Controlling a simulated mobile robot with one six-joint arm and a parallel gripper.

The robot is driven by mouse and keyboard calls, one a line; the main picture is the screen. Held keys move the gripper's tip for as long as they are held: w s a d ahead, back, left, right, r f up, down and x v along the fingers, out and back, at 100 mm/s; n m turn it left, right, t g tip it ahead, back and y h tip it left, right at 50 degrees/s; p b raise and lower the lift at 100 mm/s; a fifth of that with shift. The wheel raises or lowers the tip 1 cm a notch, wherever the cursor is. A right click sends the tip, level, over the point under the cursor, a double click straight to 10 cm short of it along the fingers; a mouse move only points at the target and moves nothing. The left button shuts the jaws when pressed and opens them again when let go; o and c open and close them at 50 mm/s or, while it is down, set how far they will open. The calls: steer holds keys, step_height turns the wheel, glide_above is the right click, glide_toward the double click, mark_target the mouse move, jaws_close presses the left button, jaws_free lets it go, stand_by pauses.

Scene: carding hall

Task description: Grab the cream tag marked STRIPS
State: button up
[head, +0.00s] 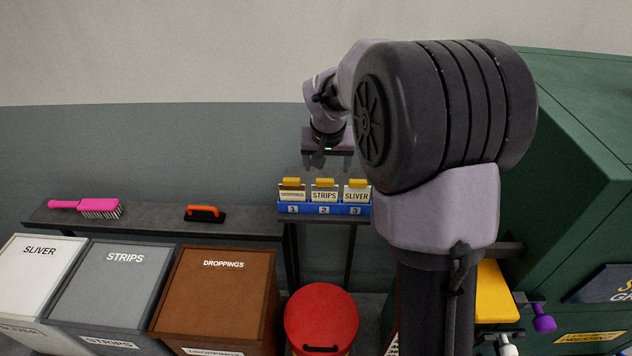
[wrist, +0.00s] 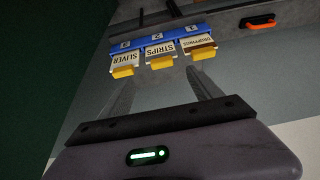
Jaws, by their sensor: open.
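The cream tag marked STRIPS (head: 324,196) stands upright in the middle slot, numbered 2, of a blue rack (head: 333,209). It has a yellow top. In the wrist view the STRIPS tag (wrist: 160,52) appears upside down, between the SLIVER tag and the DROPPINGS tag. My gripper (head: 327,165) is above the rack in the head view, open and empty. In the wrist view its two fingers (wrist: 168,88) are spread apart, pointing toward the tags, with a gap between fingertips and tags.
The SLIVER tag (head: 357,192) and DROPPINGS tag (head: 292,191) stand close on either side. A shelf (head: 160,222) holds a pink brush (head: 86,208) and an orange-handled tool (head: 205,213). Bins and a red-lidded drum (head: 321,316) stand below. A green machine (head: 575,170) is at right.

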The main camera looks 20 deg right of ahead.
mark_target(325, 181)
steer(key=x, duration=0.7)
steer(key=shift+w, duration=0.15)
steer(key=x, duration=0.2)
steer(key=b+x, duration=0.1)
steer(key=x, duration=0.2)
steer(key=shift+a, duration=0.2)
steer(key=shift+w+f, duration=0.1)
steer(key=shift+f, duration=0.2)
steer(key=shift+r, duration=0.15)
steer(key=c, duration=1)
